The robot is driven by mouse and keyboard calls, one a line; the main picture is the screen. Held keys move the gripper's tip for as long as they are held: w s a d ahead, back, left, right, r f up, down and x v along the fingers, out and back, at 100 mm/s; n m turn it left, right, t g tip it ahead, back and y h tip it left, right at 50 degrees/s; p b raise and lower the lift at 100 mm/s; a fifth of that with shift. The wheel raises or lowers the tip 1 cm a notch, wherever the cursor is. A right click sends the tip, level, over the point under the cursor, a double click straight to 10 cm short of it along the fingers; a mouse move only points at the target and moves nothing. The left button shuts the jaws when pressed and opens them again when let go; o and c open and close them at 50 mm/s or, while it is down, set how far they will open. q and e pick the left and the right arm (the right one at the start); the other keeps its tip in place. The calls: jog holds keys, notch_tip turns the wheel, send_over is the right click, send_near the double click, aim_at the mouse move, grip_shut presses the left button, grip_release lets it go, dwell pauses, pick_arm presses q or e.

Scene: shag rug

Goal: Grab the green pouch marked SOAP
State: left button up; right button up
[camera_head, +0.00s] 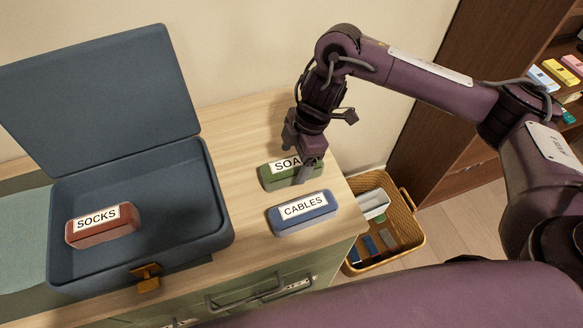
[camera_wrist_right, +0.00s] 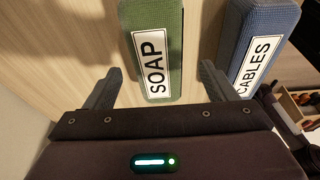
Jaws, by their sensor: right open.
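The green pouch marked SOAP (camera_head: 271,179) lies on the wooden top of the cabinet, behind the blue pouch. My right gripper (camera_head: 301,168) points down at it and hides part of its label. In the right wrist view, the green pouch (camera_wrist_right: 160,20) lies between the two fingers of my right gripper (camera_wrist_right: 158,82), which are open and spread wide. Its near end reaches between the fingertips. The right finger appears beside or over the gap towards the blue pouch. I cannot tell whether a finger touches either pouch. My left gripper is not in view.
The blue pouch marked CABLES (camera_head: 304,213) lies close in front of the green one. An open blue case (camera_head: 217,190) at left holds a red pouch marked SOCKS (camera_head: 104,226). A wicker basket (camera_head: 411,226) stands beyond the cabinet's right edge. Bare wood (camera_head: 240,130) shows behind the pouches.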

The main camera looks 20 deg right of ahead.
aim_at(292, 163)
jog(key=x, duration=0.3)
jog(key=shift+w+a+f, duration=0.1)
jog(key=shift+f, duration=0.3)
jog(key=shift+a+f, duration=0.1)
jog(key=shift+f, duration=0.25)
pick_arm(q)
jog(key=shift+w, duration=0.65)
pick_arm(e)
jog(key=c, duration=1.1)
jog(key=shift+w+r, duration=0.1)
jog(key=shift+c, duration=0.2)
